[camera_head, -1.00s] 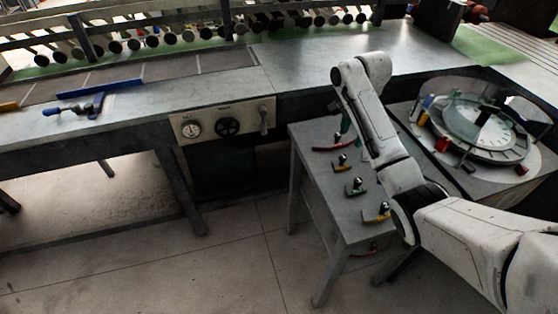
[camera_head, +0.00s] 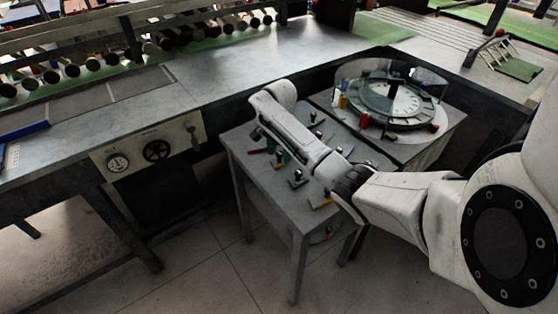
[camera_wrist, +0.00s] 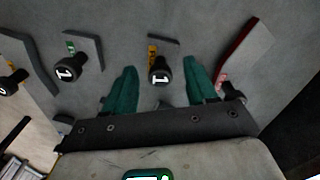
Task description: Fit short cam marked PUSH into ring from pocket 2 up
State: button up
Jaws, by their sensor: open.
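Several cams with black knobs lie on the grey table in the wrist view. A short grey cam (camera_wrist: 160,66) with a yellow label and a knob numbered 1 lies between the fingers of my gripper (camera_wrist: 160,74). The teal fingers are open and apart, one on each side of it; whether they touch it I cannot tell. To its left lies a cam with a green label (camera_wrist: 84,50), also numbered 1. To its right is a longer cam with a red side (camera_wrist: 246,50). Label words are too small to read. The ring (camera_head: 398,103) sits on a round fixture; pocket numbers are unreadable.
The small table (camera_head: 293,218) stands beside the fixture's square base (camera_head: 418,150). Red and yellow blocks stand around the ring. A long bench (camera_head: 235,72) with a gauge panel (camera_head: 150,150) runs behind. My arm hides part of the small table. The floor in front is open.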

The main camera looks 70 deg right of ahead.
jog(key=shift+f, duration=0.75)
jog(key=shift+c, duration=0.3)
grip_shut()
